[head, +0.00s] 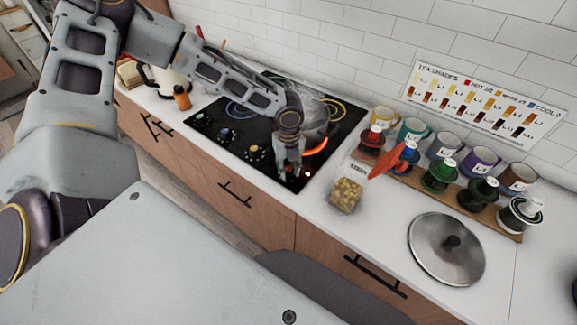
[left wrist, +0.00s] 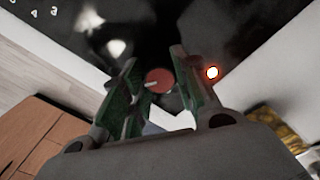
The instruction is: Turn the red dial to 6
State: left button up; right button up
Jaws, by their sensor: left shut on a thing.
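The red dial (left wrist: 159,80) sits on the black cooktop in the left wrist view, with a pale pointer line on its face. My left gripper (left wrist: 155,88) has a finger on each side of the dial and is shut on it. In the head view my left gripper (head: 288,172) reaches down to the front right corner of the cooktop (head: 215,140) and mostly hides the dial. A bright orange-white light (left wrist: 213,72) glows beside the dial. The numbers around the red dial cannot be read. My right gripper is not in view.
Other dials, including a blue one (head: 224,134), line the cooktop's front edge. A pot (head: 318,112) stands on a glowing burner behind my gripper. A jar (head: 346,195), several mugs and a lid (head: 447,249) stand to the right. The counter in front of the lid is clear.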

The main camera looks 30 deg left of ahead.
aim_at(289, 168)
pick_arm(q)
jog(key=m, duration=0.5)
jog(key=shift+p, duration=0.4)
jog(key=shift+m, duration=0.3)
jog(key=o, duration=1)
jog(key=shift+r, duration=0.2)
jog(key=shift+r, duration=5.8)
